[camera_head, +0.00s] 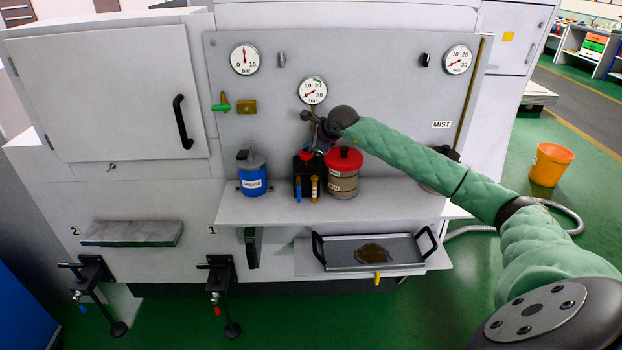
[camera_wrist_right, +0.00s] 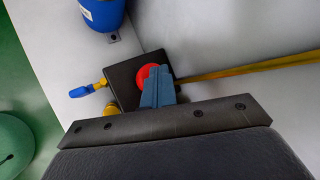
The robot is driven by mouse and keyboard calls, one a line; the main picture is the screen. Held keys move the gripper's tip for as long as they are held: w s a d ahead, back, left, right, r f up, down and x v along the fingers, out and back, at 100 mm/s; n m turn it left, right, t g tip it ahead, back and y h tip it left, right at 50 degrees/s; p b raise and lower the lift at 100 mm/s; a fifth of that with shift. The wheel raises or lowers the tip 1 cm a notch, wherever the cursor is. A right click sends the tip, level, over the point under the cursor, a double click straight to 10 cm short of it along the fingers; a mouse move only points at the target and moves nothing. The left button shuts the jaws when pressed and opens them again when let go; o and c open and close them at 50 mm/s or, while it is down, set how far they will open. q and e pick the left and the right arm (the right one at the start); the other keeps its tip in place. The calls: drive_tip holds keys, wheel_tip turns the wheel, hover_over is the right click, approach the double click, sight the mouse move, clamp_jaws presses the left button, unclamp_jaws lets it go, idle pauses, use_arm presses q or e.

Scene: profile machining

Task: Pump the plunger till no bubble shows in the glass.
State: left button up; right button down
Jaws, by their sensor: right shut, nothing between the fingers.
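The red plunger knob (camera_head: 305,156) tops a small black pump block (camera_head: 303,178) on the shelf. It also shows in the right wrist view as a red disc (camera_wrist_right: 146,76) on the block (camera_wrist_right: 125,76). My right gripper (camera_head: 318,142) is shut and empty, its blue-grey fingers (camera_wrist_right: 158,88) overlapping the knob in the wrist view. I cannot tell whether they touch it. A small amber and brass fitting (camera_head: 314,188) stands at the block's front, beside a blue-handled valve (camera_head: 298,190). Whether it is the glass, and any bubble, is too small to tell. My left gripper is out of view.
A red-lidded tan reservoir (camera_head: 343,178) stands right of the block. A blue canister (camera_head: 252,174) stands left. Gauges, including one (camera_head: 312,91) behind my wrist, hang on the grey panel. A handled tray (camera_head: 345,252) with a brown puddle lies below the shelf.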

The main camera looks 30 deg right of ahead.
sight(309, 154)
drive_tip(key=shift+f+b, duration=0.75)
idle(0.8)
drive_tip(key=shift+r, duration=0.15)
drive_tip(key=shift+d+r, duration=0.1)
drive_tip(key=shift+r, duration=1.35)
drive_tip(key=shift+r, duration=0.1)
drive_tip(key=shift+r, duration=2.9)
